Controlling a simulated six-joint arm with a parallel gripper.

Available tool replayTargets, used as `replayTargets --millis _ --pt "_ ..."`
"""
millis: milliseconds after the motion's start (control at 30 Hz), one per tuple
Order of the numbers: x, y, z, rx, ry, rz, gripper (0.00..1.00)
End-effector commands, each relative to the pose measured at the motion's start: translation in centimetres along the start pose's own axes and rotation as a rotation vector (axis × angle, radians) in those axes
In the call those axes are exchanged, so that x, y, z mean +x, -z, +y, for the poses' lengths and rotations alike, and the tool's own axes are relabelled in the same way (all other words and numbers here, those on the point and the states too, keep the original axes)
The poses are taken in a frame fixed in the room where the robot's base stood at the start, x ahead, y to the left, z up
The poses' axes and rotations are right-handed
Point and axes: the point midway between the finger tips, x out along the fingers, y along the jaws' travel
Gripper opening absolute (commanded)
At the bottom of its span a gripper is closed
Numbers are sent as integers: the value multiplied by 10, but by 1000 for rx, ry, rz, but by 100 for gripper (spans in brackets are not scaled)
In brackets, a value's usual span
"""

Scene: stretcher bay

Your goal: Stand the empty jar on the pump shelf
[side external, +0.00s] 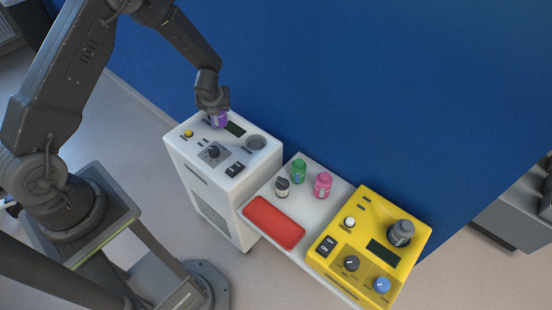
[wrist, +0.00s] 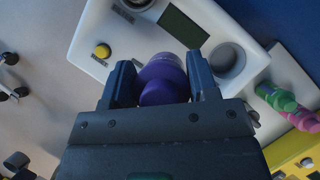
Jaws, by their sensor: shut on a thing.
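My gripper (side external: 213,107) is shut on a purple jar (side external: 219,119), over the back left of the white machine's top (side external: 187,152). In the wrist view the purple jar (wrist: 160,80) sits between both fingers of my gripper (wrist: 163,72). I cannot tell whether the jar touches the machine top, or whether it is empty. A white shelf (side external: 317,228) lies between the white and yellow machines. On it stand a green jar (side external: 299,171), a pink jar (side external: 323,186) and a pale jar with a dark cap (side external: 283,187).
A red tray (side external: 274,222) lies along the shelf's front. The white machine has a round recess (side external: 256,142), a knob (side external: 213,152) and a screen (side external: 235,129). A blue wall (side external: 380,90) rises behind.

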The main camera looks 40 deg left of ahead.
Motion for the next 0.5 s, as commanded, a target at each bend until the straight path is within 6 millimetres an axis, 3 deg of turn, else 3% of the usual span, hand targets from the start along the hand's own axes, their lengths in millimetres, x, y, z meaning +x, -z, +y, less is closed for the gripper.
replayTargets --millis 167,367,500 --pt "-2 13 -29 59 34 0 26" --pt "-13 59 -108 225 129 1 26" --pt "-27 106 -163 355 204 2 26"
